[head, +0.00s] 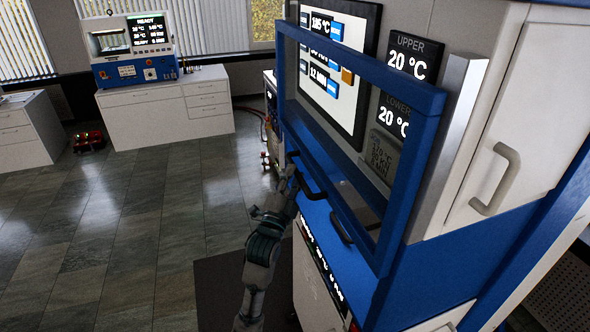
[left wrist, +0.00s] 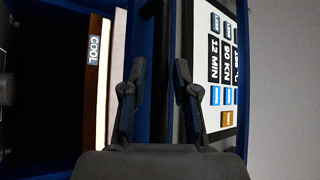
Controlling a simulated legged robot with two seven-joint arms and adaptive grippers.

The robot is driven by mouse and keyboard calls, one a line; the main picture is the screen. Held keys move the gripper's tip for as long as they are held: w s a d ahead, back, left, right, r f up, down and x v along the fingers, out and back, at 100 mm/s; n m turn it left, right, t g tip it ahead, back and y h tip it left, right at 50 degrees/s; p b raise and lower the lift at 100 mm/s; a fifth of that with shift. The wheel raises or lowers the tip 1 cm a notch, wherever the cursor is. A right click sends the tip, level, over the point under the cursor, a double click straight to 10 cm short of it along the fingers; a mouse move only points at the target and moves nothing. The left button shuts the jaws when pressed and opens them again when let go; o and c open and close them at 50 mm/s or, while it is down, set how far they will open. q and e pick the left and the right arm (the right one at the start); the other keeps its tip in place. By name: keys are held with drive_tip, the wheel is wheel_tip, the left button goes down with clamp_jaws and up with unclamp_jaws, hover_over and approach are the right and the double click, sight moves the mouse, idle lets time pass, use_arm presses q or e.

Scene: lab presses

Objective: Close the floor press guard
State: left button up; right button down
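The floor press (head: 470,270) is the large blue and white machine at the right of the head view. Its guard (head: 395,82) is a blue frame with a clear pane, standing in front of the screen and temperature displays. A black handle (head: 312,190) is on the guard's lower left part. My left gripper (head: 289,178) is at the left end of this handle; contact is unclear. My right gripper is not in view.
A second black handle (head: 341,229) sits lower on the press. A smaller press (head: 134,50) stands on a white cabinet (head: 165,105) at the back.

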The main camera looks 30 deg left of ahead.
use_arm(q)
drive_tip(key=shift+w+r, duration=0.25)
drive_tip(key=shift+w, duration=0.15)
drive_tip(key=shift+w+d, duration=0.2)
drive_tip(key=shift+d+r, duration=0.15)
drive_tip(key=shift+d, duration=0.2)
clamp_jaws()
drive_tip(key=shift+a, duration=0.1)
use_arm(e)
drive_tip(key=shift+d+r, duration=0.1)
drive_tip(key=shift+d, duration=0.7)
